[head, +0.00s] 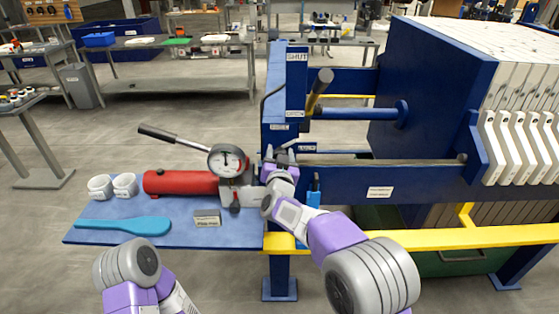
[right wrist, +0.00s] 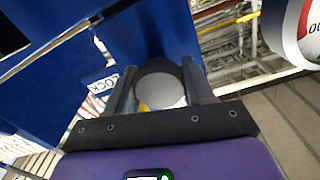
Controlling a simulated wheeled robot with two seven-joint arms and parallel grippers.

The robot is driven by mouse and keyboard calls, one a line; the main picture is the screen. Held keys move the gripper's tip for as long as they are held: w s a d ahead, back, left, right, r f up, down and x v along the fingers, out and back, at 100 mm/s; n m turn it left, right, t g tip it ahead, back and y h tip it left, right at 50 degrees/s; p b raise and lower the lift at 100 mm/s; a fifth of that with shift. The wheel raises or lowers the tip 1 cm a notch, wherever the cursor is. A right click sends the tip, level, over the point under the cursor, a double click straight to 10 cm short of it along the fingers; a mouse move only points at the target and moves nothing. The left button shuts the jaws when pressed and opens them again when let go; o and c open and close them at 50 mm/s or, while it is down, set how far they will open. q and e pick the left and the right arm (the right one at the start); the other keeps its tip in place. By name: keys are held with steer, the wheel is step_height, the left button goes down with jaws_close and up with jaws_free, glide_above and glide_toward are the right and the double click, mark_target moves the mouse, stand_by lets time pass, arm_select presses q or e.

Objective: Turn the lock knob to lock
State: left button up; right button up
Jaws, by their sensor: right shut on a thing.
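The lock knob (right wrist: 162,85) is a round grey knob in the right wrist view, between the two dark fingers of my right gripper (right wrist: 160,78). A LOCK label (right wrist: 101,85) is on the blue frame beside it. The knob's turn angle cannot be read. Part of my left arm shows at the lower left; its gripper is out of view.
A red pump cylinder (head: 180,183) with a dial gauge (head: 228,161) and a black-handled lever (head: 171,139) stands left of the gripper on a blue shelf (head: 100,235). A yellow rail (head: 430,239) runs in front.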

steer(key=m+b, duration=0.2)
steer(key=m, duration=0.1)
steer(key=shift+d+f+m, duration=0.1)
steer(key=shift+m, duration=0.2)
steer(key=shift+m+b, duration=0.7)
steer(key=shift+m, duration=0.6)
steer(key=o, duration=1)
steer(key=s, duration=0.7)
steer(key=shift+s, duration=0.3)
